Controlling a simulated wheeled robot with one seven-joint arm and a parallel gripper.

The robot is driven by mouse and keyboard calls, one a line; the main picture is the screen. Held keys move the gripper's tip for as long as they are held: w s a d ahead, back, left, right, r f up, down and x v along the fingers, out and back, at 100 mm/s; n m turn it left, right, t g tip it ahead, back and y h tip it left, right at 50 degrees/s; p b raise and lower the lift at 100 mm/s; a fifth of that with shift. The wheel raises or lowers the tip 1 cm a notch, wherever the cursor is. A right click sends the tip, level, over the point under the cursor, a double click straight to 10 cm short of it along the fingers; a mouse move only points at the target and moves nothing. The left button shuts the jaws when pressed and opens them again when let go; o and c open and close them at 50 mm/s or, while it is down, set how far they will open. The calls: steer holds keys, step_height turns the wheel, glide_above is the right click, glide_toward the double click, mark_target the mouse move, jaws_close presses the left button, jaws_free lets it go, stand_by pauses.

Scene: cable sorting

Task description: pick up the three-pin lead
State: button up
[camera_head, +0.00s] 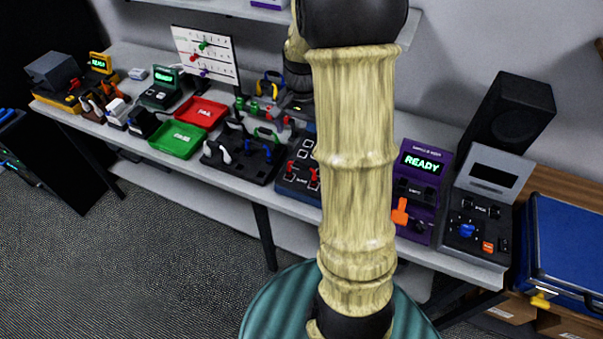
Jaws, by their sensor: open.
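I cannot make out a three-pin lead for certain at this size. Small coloured loops and plugs lie around a black tray (240,172) in the middle of the bench, and the lead may be among them or hidden behind my arm. My arm stands upright in front of the bench and covers part of it. The dark end of my arm, with my gripper (295,98), shows small behind the upper arm, over the back of the bench. Its fingers are hard to separate from the things behind, but it looks open, with nothing seen in it.
A red tray (201,112) and a green tray (177,140) lie left of the black tray. A purple device (420,190) reading READY, a grey device (482,208) and a black speaker (510,112) stand right. A blue case (565,245) is at far right. The bench is crowded.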

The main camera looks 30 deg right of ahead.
mark_target(301, 168)
step_height(301, 168, down, 12)
steer(key=shift+f+p, duration=0.1)
steer(key=shift+p, duration=1.1)
steer(key=shift+w+f+p, duration=0.15)
steer(key=shift+f+p, duration=0.4)
steer(key=shift+f, duration=0.75)
steer(key=shift+w+f+p, duration=0.15)
steer(key=shift+f+p, duration=0.4)
steer(key=shift+f, duration=0.7)
steer(key=shift+c, duration=0.2)
steer(key=c, duration=0.8)
